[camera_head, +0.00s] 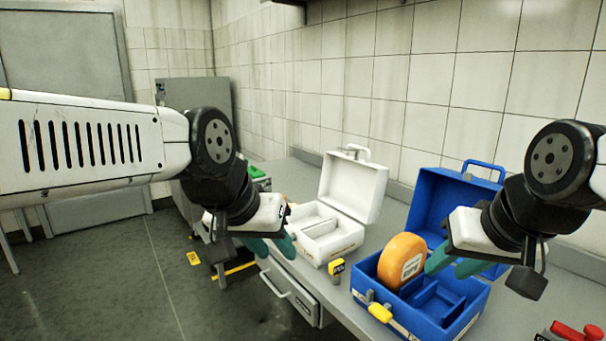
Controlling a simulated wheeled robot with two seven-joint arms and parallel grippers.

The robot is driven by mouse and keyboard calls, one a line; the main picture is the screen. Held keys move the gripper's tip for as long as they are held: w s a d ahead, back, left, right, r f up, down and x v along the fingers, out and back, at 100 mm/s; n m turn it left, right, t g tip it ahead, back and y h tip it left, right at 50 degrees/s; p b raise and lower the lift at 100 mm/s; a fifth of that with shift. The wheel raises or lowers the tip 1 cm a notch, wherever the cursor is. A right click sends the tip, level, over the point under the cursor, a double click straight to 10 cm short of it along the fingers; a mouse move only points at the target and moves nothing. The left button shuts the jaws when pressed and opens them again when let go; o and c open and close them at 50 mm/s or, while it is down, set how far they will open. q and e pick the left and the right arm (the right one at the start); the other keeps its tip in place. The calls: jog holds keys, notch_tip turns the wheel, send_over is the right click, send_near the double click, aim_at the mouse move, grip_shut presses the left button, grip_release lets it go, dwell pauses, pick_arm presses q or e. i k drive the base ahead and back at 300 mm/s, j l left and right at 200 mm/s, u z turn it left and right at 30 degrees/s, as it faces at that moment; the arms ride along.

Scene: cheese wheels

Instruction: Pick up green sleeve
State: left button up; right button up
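A green item (258,176), which may be the green sleeve, shows at the far left end of the counter, partly hidden behind my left wrist. Its full shape cannot be made out. My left gripper (272,244) has teal fingertips. It is open and empty, in front of the white case and nearer the camera than the green item. My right gripper (456,264), also with teal fingertips, looks open and empty over the blue case, just right of the orange cheese wheel (401,261).
An open white case (332,246) stands mid-counter. An open blue case (398,318) with yellow latches holds the cheese wheel. A small yellow-and-black item (336,270) lies between them. A red item (577,333) is at the lower right. The tiled wall bounds the counter behind; open floor lies left.

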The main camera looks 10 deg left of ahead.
aim_at(255, 173)
jog(key=i+j+z, duration=0.2)
jog(key=j+z, duration=0.15)
jog(key=i+j+z, duration=0.15)
jog(key=j+z, duration=0.25)
jog(key=i+j+z, duration=0.3)
jog(key=j, duration=0.9)
jog(key=j+z, duration=0.3)
jog(key=j, duration=3.1)
